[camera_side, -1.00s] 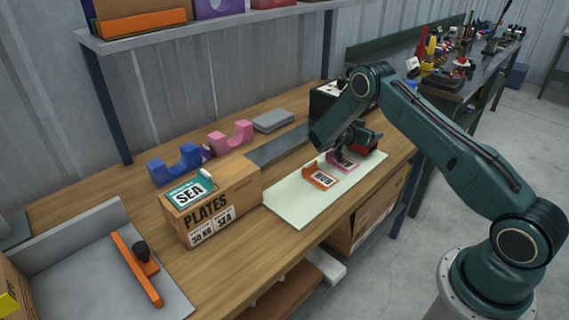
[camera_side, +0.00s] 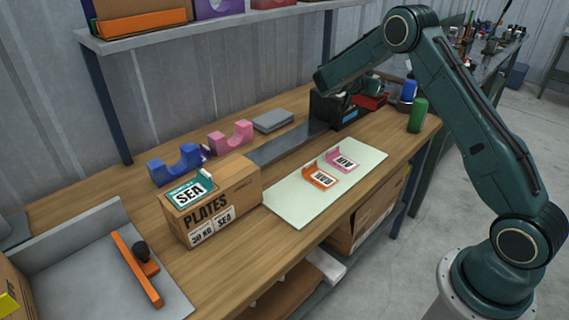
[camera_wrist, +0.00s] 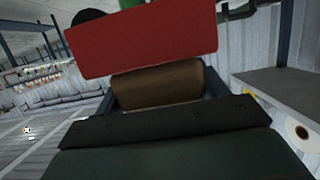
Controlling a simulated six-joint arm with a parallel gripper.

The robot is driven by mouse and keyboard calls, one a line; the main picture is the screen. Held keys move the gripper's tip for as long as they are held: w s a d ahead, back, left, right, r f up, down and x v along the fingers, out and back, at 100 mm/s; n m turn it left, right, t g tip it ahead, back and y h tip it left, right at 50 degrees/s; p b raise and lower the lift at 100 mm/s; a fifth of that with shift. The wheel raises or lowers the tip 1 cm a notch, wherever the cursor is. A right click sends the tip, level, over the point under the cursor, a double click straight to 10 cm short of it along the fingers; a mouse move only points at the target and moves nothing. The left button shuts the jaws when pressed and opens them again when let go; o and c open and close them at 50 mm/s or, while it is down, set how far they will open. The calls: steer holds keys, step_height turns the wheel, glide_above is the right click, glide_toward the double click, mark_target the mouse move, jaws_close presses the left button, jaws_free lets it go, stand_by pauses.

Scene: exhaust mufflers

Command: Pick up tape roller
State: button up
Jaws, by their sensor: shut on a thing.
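The tape roller (camera_side: 373,101) is a red body that shows at my gripper (camera_side: 362,96) in the side view, raised above the back right of the bench. In the wrist view the red part (camera_wrist: 140,38) fills the upper middle, with a brown tape roll (camera_wrist: 160,85) just below it. My gripper is shut on the tape roller. My own arm hides part of it in the side view, and the contact points of the fingers cannot be made out.
A black box (camera_side: 328,110) stands behind my gripper. A green can (camera_side: 417,115) and a blue one (camera_side: 409,91) stand at right. A pale mat (camera_side: 290,205) holds orange and pink labelled brackets. A cardboard box (camera_side: 240,187) is at left; a shelf (camera_side: 230,22) hangs above.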

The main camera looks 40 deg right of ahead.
steer(key=shift+r, duration=1.5)
steer(key=w+a+n+t+y, duration=0.25)
steer(key=w+a, duration=0.25)
steer(key=a, duration=0.5)
steer(key=w+a+n+t+y, duration=0.1)
steer(key=w+a+n+t, duration=0.35)
steer(key=a, duration=0.55)
steer(key=w+a+n+t+y, duration=0.1)
steer(key=w+a+n+t, duration=0.3)
steer(key=a, duration=0.6)
steer(key=s+a+n+t+y, duration=0.1)
steer(key=a+n+y, duration=0.2)
steer(key=a, duration=1.3)
steer(key=s+a+n+t+y, duration=0.2)
steer(key=a+n+y, duration=0.2)
steer(key=a, duration=1.3)
steer(key=y, duration=0.3)
steer(key=shift+f+t, duration=0.15)
steer(key=shift+t, duration=0.15)
steer(key=shift+f, duration=0.15)
